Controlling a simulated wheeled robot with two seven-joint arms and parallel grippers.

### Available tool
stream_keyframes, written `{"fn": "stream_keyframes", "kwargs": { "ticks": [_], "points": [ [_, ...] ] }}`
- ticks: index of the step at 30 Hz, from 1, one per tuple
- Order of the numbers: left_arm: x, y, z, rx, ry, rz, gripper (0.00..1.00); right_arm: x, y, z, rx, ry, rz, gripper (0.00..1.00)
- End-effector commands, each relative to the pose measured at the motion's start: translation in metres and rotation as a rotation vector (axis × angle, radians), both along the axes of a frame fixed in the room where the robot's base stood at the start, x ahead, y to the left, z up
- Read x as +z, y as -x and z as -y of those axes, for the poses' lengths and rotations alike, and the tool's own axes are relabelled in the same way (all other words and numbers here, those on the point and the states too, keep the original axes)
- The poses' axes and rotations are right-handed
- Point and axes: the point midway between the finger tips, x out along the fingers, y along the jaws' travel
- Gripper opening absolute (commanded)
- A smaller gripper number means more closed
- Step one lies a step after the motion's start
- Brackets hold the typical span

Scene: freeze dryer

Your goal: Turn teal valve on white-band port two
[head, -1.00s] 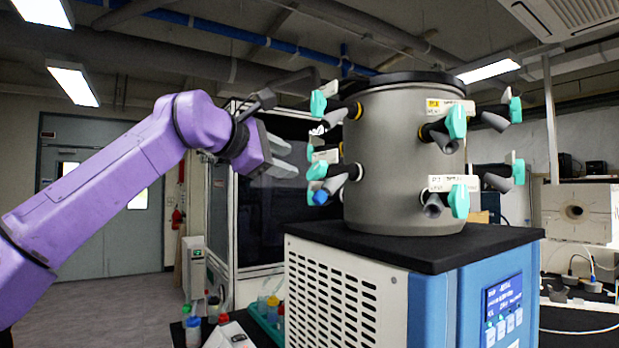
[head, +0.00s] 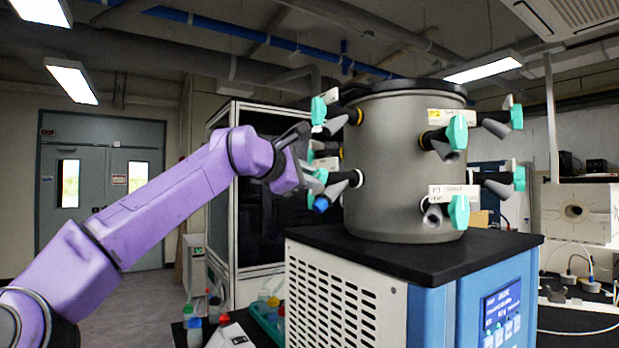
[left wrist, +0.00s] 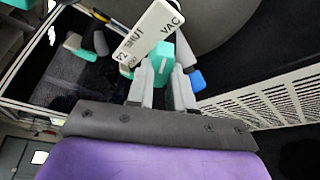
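The steel drum (head: 400,150) carries several side ports with teal valves. The lower-left port (head: 345,180) has a white band, and a teal valve shows there (head: 320,175). In the left wrist view a white tag reading P2, SHUT and VAC (left wrist: 150,32) sits above this teal valve (left wrist: 162,62). My left gripper (left wrist: 162,85) is around the valve handle, one grey finger on each side; I cannot tell whether they touch it. In the head view the left gripper (head: 308,180) is at the port, its fingertips partly hidden. My right gripper is not in view.
A blue cap (left wrist: 197,80) is close to the right finger. Another teal valve (head: 318,110) on a yellow-band port is just above. The drum stands on the black top (head: 400,255) of the blue-and-white dryer. Bottles (head: 265,305) stand low at left.

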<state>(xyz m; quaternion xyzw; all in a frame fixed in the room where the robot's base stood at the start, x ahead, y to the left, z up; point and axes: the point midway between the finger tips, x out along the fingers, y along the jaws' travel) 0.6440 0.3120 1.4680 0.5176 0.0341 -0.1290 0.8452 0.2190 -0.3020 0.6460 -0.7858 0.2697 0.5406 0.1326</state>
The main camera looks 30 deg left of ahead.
Motion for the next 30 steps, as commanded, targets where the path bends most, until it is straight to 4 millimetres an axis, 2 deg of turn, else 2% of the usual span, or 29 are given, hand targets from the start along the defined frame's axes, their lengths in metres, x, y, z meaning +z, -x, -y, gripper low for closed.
{"fn": "stream_keyframes", "kwargs": {
  "ticks": [5, 11, 30],
  "points": [
    [0.001, 0.0, 0.0, 0.0, 0.01, -0.006, 0.0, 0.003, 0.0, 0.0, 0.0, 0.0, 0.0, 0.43],
    [0.004, 0.0, 0.0, -0.001, 0.071, -0.042, 0.0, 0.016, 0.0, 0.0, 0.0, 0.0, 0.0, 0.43],
    [0.008, -0.002, -0.003, 0.001, 0.554, -0.326, 0.0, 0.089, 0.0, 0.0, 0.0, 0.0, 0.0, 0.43]
  ]
}}
